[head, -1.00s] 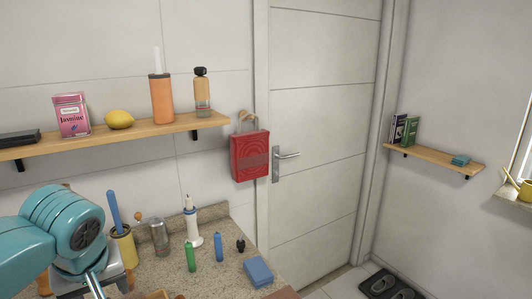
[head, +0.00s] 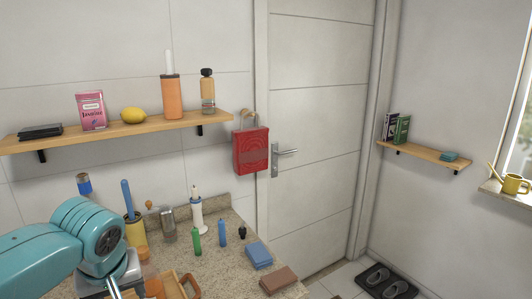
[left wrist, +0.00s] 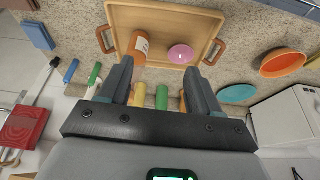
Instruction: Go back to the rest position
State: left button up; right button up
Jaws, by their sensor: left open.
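My left arm comes in at the lower left of the head view, its gripper below the picture's edge. In the left wrist view my left gripper (left wrist: 160,80) is open, with its two dark fingers spread apart. Nothing is clamped between them. A wooden tray (left wrist: 200,17) with handles lies on the counter beyond the fingertips. It holds an orange labelled bottle (left wrist: 138,46) and a pink round thing (left wrist: 180,54). Yellow and green cylinders (left wrist: 150,95) show in the gap between the fingers. My right gripper is not in view.
The speckled counter (head: 215,262) carries green (head: 195,240) and blue (head: 222,232) bottles, a white holder (head: 196,215), a blue block (head: 258,255) and a brown block (head: 278,280). A wall shelf (head: 120,132) hangs above. A red bag (head: 251,150) hangs beside the door (head: 320,130).

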pick_arm(q)
jog(key=s+d+f+m+g+h, duration=0.15)
jog(key=d+f, duration=0.35)
jog(key=f, duration=0.8)
jog(key=d+f+m+g+h, duration=0.1)
jog(key=d+f+m+h, duration=0.3)
jog(key=f, duration=0.9)
jog(key=s+d+f, duration=0.2)
jog(key=s+f, duration=0.6)
jog(key=s+d+f+n, duration=0.1)
jog(key=s+d+f, duration=0.2)
jog(key=s+f, duration=0.5)
jog(key=shift+s+d+f+g, duration=0.15)
jog(key=shift+s+f+g, duration=0.1)
jog(key=shift+g, duration=0.1)
